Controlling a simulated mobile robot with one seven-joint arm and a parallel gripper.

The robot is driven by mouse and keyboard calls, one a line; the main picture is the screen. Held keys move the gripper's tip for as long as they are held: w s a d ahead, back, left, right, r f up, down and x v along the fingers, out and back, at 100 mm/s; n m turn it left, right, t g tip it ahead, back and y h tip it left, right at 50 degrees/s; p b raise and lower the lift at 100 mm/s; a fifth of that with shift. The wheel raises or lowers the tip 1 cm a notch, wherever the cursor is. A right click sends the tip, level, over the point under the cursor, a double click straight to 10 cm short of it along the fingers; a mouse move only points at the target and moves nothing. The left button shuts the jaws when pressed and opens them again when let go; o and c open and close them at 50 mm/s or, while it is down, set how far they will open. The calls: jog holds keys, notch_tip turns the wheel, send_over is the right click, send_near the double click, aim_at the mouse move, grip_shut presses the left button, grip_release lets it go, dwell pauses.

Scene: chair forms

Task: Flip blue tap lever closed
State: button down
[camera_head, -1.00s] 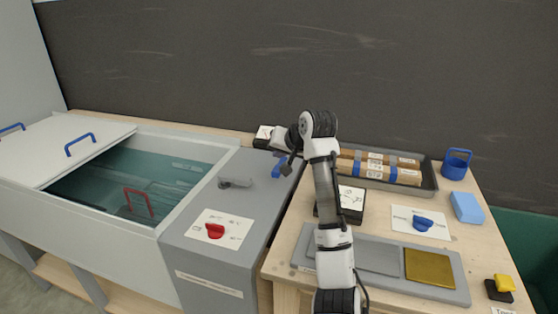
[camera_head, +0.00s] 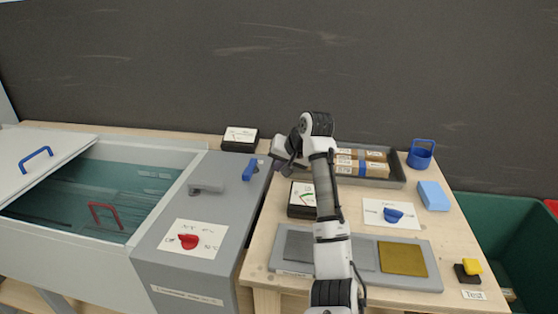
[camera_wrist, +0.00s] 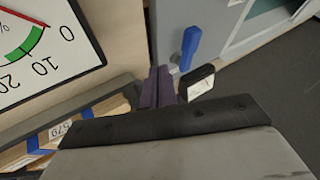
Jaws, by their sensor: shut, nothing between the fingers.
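The blue tap lever (camera_head: 250,170) stands on the grey top of the bath unit (camera_head: 215,214), near its right edge. Beside it on the left is a grey spout (camera_head: 206,188). In the wrist view the blue lever (camera_wrist: 190,48) lies just past the fingertips, a little to their right, with a visible gap. My gripper (camera_head: 277,163) is to the right of the lever in the head view. In the wrist view its purple fingers (camera_wrist: 160,76) are together with nothing between them. A small black-framed piece (camera_wrist: 197,83) sits beside the fingers.
A dial meter (camera_head: 240,138) stands behind the lever; another (camera_head: 300,199) stands on the wooden table by my arm. A tray of wrapped packages (camera_head: 396,179) lies behind my arm. The red knob (camera_head: 188,241) is at the unit's front, and the water tank is to its left.

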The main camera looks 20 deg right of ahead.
aim_at(250, 169)
jog(key=p+x, duration=0.1)
jog(key=x, duration=0.4)
jog(key=shift+w+a+f, duration=0.1)
jog(key=shift+w+f, duration=0.15)
jog(key=shift+w+a+f+p, duration=0.1)
jog(key=shift+w+a+p, duration=0.45)
jog(key=shift+a, duration=0.3)
jog(key=shift+w+a+f+p, duration=0.1)
jog(key=shift+w+a+p, duration=0.2)
jog(key=shift+w+a, duration=0.45)
jog(key=shift+s, duration=0.1)
jog(key=shift+a, duration=0.15)
